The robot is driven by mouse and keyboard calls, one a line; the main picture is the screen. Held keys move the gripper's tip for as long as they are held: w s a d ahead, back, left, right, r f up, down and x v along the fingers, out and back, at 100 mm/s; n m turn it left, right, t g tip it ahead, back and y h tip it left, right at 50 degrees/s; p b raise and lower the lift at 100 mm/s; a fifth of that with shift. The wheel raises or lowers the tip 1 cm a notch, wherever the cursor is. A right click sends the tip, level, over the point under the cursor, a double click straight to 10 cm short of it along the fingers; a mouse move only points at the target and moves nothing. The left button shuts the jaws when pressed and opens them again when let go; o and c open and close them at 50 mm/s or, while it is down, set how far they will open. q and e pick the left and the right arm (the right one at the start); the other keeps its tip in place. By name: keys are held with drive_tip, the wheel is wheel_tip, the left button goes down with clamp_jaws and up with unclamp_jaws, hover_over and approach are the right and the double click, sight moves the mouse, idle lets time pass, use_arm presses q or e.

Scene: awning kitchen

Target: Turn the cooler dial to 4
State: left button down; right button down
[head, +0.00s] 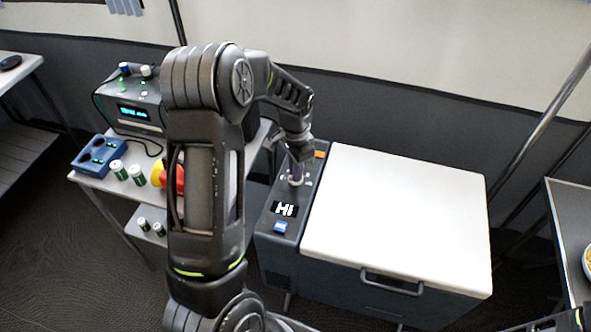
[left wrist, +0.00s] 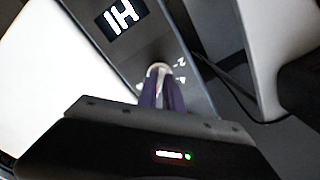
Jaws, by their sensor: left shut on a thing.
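The cooler (head: 395,215) is a dark chest with a large white lid, right of centre in the head view. Its control panel runs along its left side with a display reading "HI" (head: 284,209). The pale dial (left wrist: 159,68) is on this panel beyond the display, with small white marks around it; a "2" shows beside it in the left wrist view. My left gripper (head: 296,168) reaches down from above, its purple fingers shut on the dial. The fingers hide most of the dial, so I cannot tell its setting. My right gripper is not in view.
A white cart (head: 110,183) at left holds a device with a lit screen (head: 134,113), a blue tray (head: 99,156), green-and-white cans (head: 119,170) and a red and yellow object (head: 172,178). A blue button (head: 281,227) is below the display. A table (head: 572,225) stands at right.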

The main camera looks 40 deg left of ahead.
use_arm(q)
drive_tip(key=shift+n, duration=0.4)
drive_tip(key=n, duration=0.4)
drive_tip(key=shift+b, duration=0.3)
drive_tip(key=n, duration=0.5)
drive_tip(key=shift+n, duration=0.3)
drive_tip(key=n, duration=0.3)
drive_tip(key=shift+r+p, duration=0.1)
drive_tip(key=shift+p, duration=0.25)
drive_tip(key=shift+n+p, duration=0.45)
drive_tip(key=shift+n, duration=1.75)
drive_tip(key=c, duration=1.5)
unclamp_jaws()
